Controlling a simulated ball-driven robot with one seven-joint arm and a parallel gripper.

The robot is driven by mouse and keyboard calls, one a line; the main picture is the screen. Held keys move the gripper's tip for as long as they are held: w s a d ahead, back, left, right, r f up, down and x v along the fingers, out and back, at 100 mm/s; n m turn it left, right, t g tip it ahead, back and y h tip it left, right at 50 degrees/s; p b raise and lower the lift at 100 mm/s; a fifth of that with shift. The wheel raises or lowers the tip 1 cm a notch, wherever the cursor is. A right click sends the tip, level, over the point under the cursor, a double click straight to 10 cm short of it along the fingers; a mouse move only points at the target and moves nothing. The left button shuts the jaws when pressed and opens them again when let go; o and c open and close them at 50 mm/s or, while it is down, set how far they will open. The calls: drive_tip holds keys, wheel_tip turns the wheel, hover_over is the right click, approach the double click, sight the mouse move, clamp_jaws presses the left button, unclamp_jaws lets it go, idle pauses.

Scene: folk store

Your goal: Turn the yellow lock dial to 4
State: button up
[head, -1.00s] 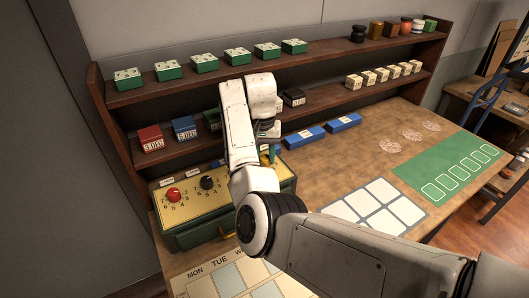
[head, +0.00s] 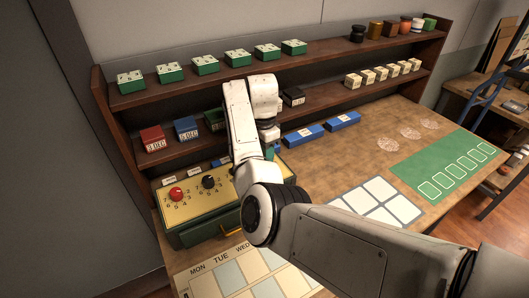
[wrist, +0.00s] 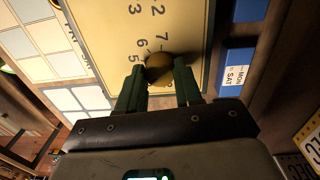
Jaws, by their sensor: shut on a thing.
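The yellow lock dial (wrist: 158,67) shows in the wrist view as a dark yellow knob on the cream panel (wrist: 112,22) of the lock box. My gripper (wrist: 159,78) has a green finger on each side of it and is shut on it. Printed digits 2, 3, 5, 6 and 7 show around it; the gripper covers other marks, and I cannot tell which digit the dial points to. In the head view my arm hides the yellow dial. The green lock box (head: 196,236) stands at the table's left, with a red dial (head: 176,194) and a black dial (head: 208,182).
A wooden shelf (head: 190,150) behind the box holds red, blue and green date blocks. Blue blocks (head: 304,135) lie on the table behind my arm. A calendar sheet (head: 225,277) lies in front of the box. The table's right has a green mat (head: 446,169).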

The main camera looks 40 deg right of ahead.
drive_tip(key=shift+r+m, duration=0.1)
drive_tip(key=shift+m, duration=1.4)
drive_tip(key=o, duration=1)
drive_tip(key=shift+o, duration=0.2)
wheel_tip(320, 180, up, 11)
drive_tip(key=shift+w+d, duration=0.15)
drive_tip(key=shift+w, duration=0.1)
drive_tip(key=shift+f, duration=0.2)
